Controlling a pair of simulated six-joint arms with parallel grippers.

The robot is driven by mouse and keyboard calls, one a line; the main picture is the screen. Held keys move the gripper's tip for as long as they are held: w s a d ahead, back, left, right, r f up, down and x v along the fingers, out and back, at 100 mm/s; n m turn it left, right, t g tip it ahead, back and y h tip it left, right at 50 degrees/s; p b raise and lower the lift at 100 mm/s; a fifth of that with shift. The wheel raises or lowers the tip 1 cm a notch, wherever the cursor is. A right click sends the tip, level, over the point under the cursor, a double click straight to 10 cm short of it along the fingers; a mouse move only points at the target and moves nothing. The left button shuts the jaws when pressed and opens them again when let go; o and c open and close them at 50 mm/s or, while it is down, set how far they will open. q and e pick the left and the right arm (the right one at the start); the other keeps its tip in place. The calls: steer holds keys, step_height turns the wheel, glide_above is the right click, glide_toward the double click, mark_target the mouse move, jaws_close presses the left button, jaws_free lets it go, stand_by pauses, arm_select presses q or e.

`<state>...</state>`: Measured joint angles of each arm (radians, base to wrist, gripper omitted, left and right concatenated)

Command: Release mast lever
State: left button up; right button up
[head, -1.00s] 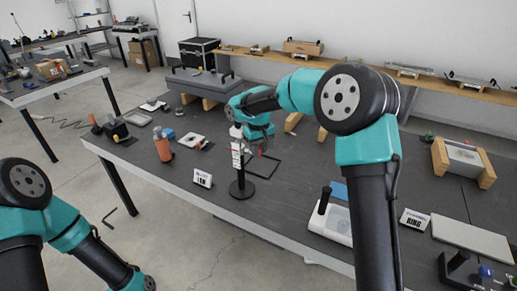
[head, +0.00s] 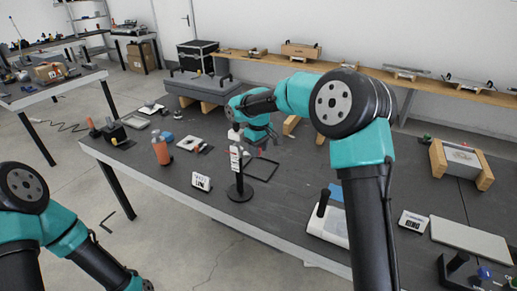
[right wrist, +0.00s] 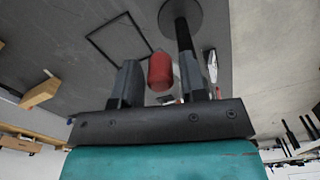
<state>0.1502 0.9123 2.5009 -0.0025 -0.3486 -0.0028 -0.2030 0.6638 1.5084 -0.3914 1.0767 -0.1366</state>
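The mast (head: 240,180) is a black post on a round black base, with white and red bands higher up. It stands upright near the table's front edge. The base also shows at the top of the right wrist view (right wrist: 180,14). A red lever grip (right wrist: 160,72) shows between the two fingers of my right gripper (right wrist: 160,82). The fingers are apart, and the grip does not look clamped. In the head view my right gripper (head: 250,142) is beside the upper mast, its fingers mostly hidden. My left arm is low at the left; its gripper is out of frame.
A small white sign (head: 201,182) stands left of the mast, with an orange bottle (head: 161,150) farther left. A black square outline (head: 263,168) lies behind it. A white device with a black handle (head: 327,224) sits to the right. Dark table is bare between them.

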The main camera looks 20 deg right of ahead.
steer(key=shift+o, duration=0.8)
steer(key=shift+r, duration=0.1)
step_height(320, 180, up, 17)
